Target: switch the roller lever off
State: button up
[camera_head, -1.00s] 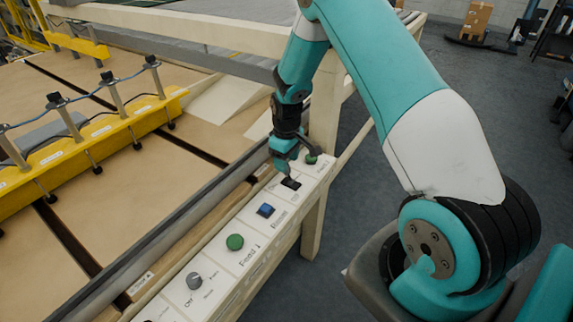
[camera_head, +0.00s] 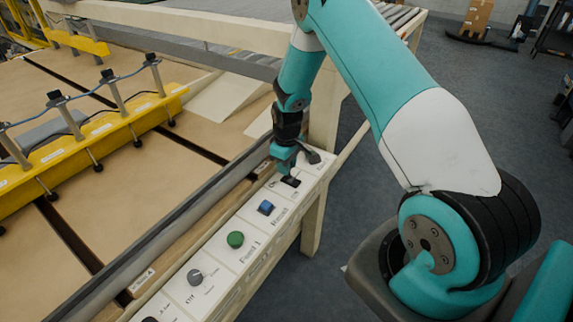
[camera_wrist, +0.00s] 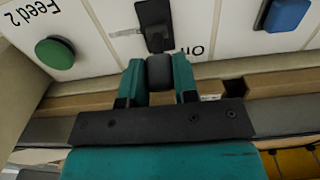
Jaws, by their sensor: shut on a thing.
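The roller lever is a small dark switch with a dark plate (camera_wrist: 153,18) on the white control panel (camera_head: 222,262). In the wrist view its rounded dark knob (camera_wrist: 160,71) sits between the two teal fingers of my gripper (camera_wrist: 158,80), which is shut on it. In the head view my gripper (camera_head: 285,165) is low over the far end of the panel, at the dark lever plate (camera_head: 291,181). The fingers hide much of the knob there.
A blue button (camera_head: 266,207), a green button (camera_head: 235,240) and a grey rotary knob (camera_head: 195,277) line the panel nearer me. Another green button (camera_wrist: 55,53) labelled Feed 2 is beside the lever. A metal rail (camera_head: 170,228) runs along the panel.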

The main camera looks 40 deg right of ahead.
aim_at(297, 185)
jog(key=shift+d, duration=0.1)
jog(key=shift+s+d+t+y+b, duration=0.25)
jog(key=shift+s+t+y+b, duration=0.25)
jog(key=shift+t+b, duration=0.7)
jog(key=t+b, duration=0.1)
jog(key=s+t+b, duration=0.1)
jog(key=b, duration=0.2)
jog(key=shift+s+d+f+t+y, duration=0.25)
jog(key=shift+s+t+y, duration=0.05)
jog(key=shift+t+y, duration=0.1)
jog(key=b, duration=0.1)
jog(key=t+b, duration=0.1)
jog(key=b, duration=0.1)
jog(key=shift+s+d, duration=0.1)
jog(key=shift+s, duration=0.2)
jog(key=shift+s+r+t+y+b, duration=0.1)
jog(key=shift+t+y+b, duration=0.2)
jog(key=shift+t+b, duration=0.15)
jog(key=shift+r, duration=0.1)
jog(key=o, duration=0.9)
jog(key=shift+s, duration=0.1)
